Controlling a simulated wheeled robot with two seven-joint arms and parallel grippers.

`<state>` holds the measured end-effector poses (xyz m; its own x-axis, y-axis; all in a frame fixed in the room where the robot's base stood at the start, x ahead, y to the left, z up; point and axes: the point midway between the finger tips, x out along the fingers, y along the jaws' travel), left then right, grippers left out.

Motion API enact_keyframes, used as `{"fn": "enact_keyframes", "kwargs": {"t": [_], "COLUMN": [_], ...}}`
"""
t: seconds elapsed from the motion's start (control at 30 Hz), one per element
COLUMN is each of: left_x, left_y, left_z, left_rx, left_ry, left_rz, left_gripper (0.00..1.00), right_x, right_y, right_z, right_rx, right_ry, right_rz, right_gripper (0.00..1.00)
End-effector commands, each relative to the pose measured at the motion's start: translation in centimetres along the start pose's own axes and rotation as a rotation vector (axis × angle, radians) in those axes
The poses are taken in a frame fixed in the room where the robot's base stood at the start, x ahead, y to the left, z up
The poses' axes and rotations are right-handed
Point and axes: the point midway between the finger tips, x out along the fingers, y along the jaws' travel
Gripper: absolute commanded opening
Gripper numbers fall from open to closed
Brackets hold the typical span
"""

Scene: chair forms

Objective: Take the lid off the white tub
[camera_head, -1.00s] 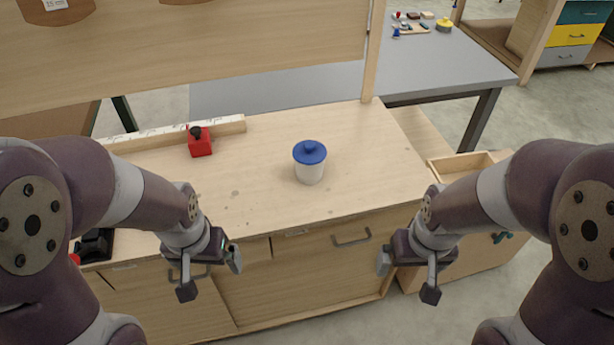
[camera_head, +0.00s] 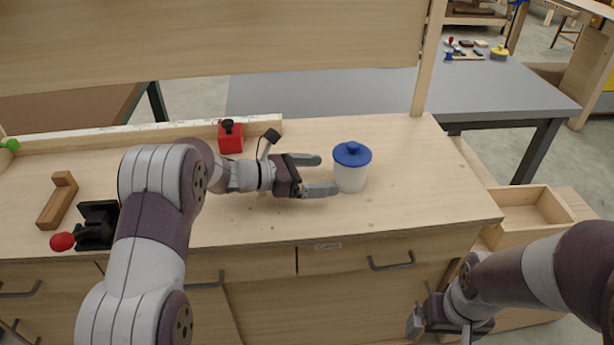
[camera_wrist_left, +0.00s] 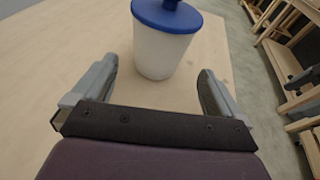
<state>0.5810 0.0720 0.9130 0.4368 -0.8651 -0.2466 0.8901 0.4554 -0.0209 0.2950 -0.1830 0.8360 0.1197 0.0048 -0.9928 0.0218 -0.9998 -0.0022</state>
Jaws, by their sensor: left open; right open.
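The white tub (camera_head: 350,178) stands upright on the wooden bench, with its blue knobbed lid (camera_head: 352,154) on top. My left gripper (camera_head: 320,175) is open just left of the tub, its fingers pointing at it. In the left wrist view the tub (camera_wrist_left: 160,52) stands just ahead of the open fingers (camera_wrist_left: 160,90), with the lid (camera_wrist_left: 168,14) at the top edge. The fingers look low beside the tub, and nothing is between them. My right gripper (camera_head: 440,325) is open and empty, low in front of the bench at the right.
A red block with a black knob (camera_head: 230,138) stands behind my left wrist. A black device with a red knob (camera_head: 95,226) and a wooden piece (camera_head: 58,200) lie at the left. An open wooden box (camera_head: 530,215) is at the right. The bench right of the tub is clear.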

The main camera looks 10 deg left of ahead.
Motion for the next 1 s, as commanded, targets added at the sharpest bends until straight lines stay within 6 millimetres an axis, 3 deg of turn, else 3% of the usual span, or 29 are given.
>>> {"fn": "enact_keyframes", "kwargs": {"t": [0.4, 0.6, 0.87, 1.0], "left_x": [6.3, 7.5, 7.6, 7.6], "left_y": [0.0, 0.0, 0.1, 0.1], "left_z": [0.1, 0.1, 0.1, 0.1], "left_rx": [-0.003, -0.003, -0.004, -0.004], "left_ry": [0.001, 0.000, 0.000, 0.000], "left_rz": [0.001, 0.002, 0.003, 0.003], "left_gripper": [1.00, 1.00, 1.00, 0.64], "right_x": [-1.1, -1.2, -1.2, -1.2], "right_y": [0.0, 0.0, 0.0, 0.0], "right_z": [-0.1, -0.1, -0.1, -0.1], "right_rx": [0.000, 0.000, 0.000, 0.000], "right_ry": [0.000, 0.000, -0.001, -0.001], "right_rz": [0.000, 0.000, 0.000, 0.000], "right_gripper": [1.00, 1.00, 1.00, 1.00]}}
